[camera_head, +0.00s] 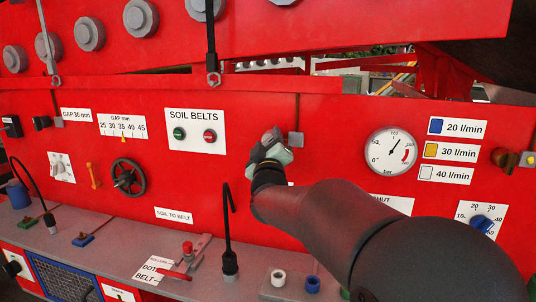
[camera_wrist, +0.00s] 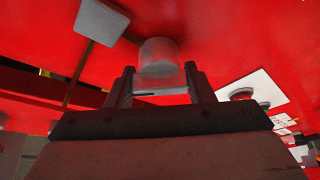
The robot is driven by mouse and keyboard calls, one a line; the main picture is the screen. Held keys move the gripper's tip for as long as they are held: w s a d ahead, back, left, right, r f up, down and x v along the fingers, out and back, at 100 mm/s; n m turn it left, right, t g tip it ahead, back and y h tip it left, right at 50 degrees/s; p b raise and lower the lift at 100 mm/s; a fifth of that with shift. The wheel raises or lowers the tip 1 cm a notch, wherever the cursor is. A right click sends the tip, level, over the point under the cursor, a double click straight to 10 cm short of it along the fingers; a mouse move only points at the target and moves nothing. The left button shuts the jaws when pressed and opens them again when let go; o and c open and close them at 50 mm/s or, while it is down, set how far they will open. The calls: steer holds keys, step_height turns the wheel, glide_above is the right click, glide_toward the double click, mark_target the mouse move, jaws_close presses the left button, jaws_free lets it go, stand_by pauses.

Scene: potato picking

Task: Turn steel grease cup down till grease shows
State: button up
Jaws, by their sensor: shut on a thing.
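The steel grease cup (camera_wrist: 159,56) is a short grey cylinder on the red panel in the wrist view. My gripper (camera_wrist: 160,74) is shut on it, with one dark finger at each side of its near end. In the head view my gripper (camera_head: 269,148) is at the panel, right of the SOIL BELTS plate, and largely covers the cup (camera_head: 270,134). No grease can be made out around the cup. Its far side is hidden.
A small grey square block (camera_head: 295,139) with a thin line running up from it sits just right of the cup. The SOIL BELTS button plate (camera_head: 195,131) is to the left. A pressure gauge (camera_head: 391,150) is to the right.

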steer(key=shift+f+m+t+h+b, duration=0.3)
steer(key=shift+m+h+b, duration=0.2)
steer(key=shift+m+b, duration=0.65)
steer(key=shift+r+m, duration=0.3)
steer(key=shift+m, duration=0.35)
steer(key=o, duration=1)
steer(key=b+v, duration=0.4)
steer(key=v, duration=1.3)
steer(key=shift+s+a+f, duration=0.15)
steer(key=shift+s, duration=0.05)
